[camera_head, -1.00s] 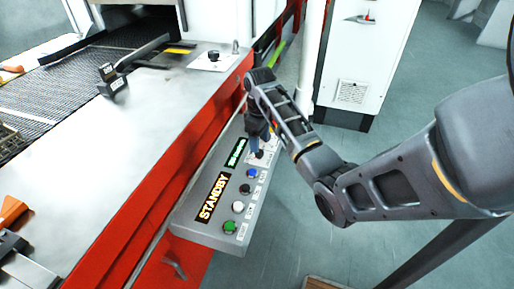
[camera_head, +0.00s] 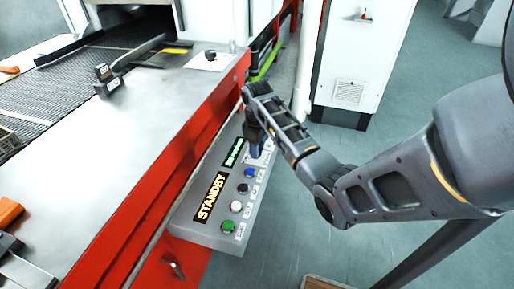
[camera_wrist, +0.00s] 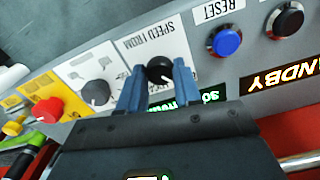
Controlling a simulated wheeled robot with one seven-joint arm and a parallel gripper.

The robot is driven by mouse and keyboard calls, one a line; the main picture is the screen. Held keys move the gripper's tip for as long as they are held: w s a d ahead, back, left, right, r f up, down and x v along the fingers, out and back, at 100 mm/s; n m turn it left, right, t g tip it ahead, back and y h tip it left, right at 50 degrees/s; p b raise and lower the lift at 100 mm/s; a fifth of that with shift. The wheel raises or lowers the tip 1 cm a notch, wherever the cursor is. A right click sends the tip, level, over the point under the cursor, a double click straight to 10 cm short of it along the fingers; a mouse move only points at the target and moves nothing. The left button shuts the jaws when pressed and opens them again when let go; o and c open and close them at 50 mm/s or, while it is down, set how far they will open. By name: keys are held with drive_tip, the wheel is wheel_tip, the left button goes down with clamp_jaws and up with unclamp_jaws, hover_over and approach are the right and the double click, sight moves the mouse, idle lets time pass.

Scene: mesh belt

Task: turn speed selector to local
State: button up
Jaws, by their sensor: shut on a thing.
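The speed selector (camera_wrist: 159,70) is a black knob on a white plate labelled "SPEED FROM" in the wrist view. My gripper (camera_wrist: 158,85) has its two blue fingers on either side of this knob and is shut on it. In the head view my gripper (camera_head: 256,140) reaches down to the far end of the grey control panel (camera_head: 215,232) and hides the selector. The lower part of the selector's plate and its position labels are hidden behind the fingers.
Beside the selector are a blue reset button (camera_wrist: 226,41), a black button (camera_wrist: 285,21), another black knob (camera_wrist: 96,92) and a red button (camera_wrist: 48,109). The display (camera_head: 212,198) reads "STANDBY". A white cabinet (camera_head: 362,60) stands behind my arm.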

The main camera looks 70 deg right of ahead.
drive_tip(key=c, duration=0.4)
drive_tip(key=shift+r+m+p, duration=0.1)
drive_tip(key=shift+m+p, duration=0.2)
drive_tip(key=shift+p, duration=0.15)
drive_tip(key=shift+a+r+m+p, duration=0.1)
drive_tip(key=shift+m+p, duration=0.5)
drive_tip(key=m+p, duration=0.2)
drive_tip(key=shift+m, duration=0.3)
drive_tip(key=m+p, duration=0.3)
drive_tip(key=m, duration=0.2)
drive_tip(key=shift+w, duration=0.1)
drive_tip(key=shift+m+p, duration=0.7)
drive_tip(key=shift+m, duration=1.6)
